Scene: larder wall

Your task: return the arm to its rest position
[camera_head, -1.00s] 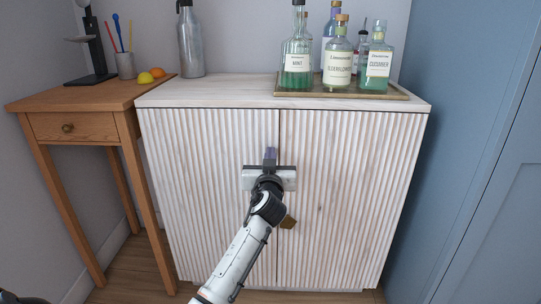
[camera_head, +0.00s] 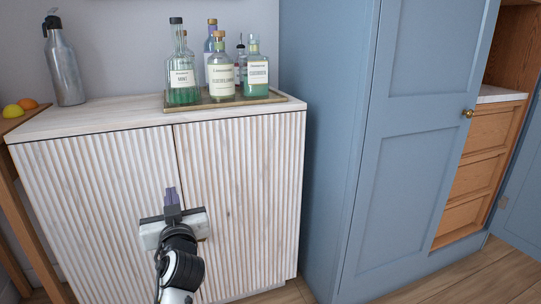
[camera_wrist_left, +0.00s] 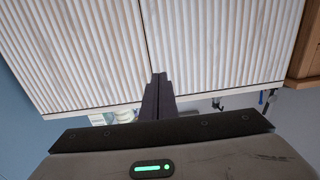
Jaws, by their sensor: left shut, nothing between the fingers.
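My left gripper (camera_head: 172,197) is in front of the whitewashed, ribbed cabinet (camera_head: 241,185), close to the seam between its two doors. Its dark fingers are together with nothing between them. They also show in the left wrist view (camera_wrist_left: 158,88), pointing at the cabinet (camera_wrist_left: 220,45) near the door seam. I cannot tell whether the fingertips touch the doors. Both cabinet doors are closed. A brass handle seen near the seam earlier is mostly hidden behind my gripper now. My right gripper is not in view.
A tray (camera_head: 279,97) with several bottles stands on the cabinet top, and a grey metal flask (camera_head: 66,70) stands at its left. A wooden side table (camera_head: 12,122) is at the left edge. A tall blue cupboard (camera_head: 403,150) stands right of the cabinet, with wooden drawers (camera_head: 470,190) beyond it.

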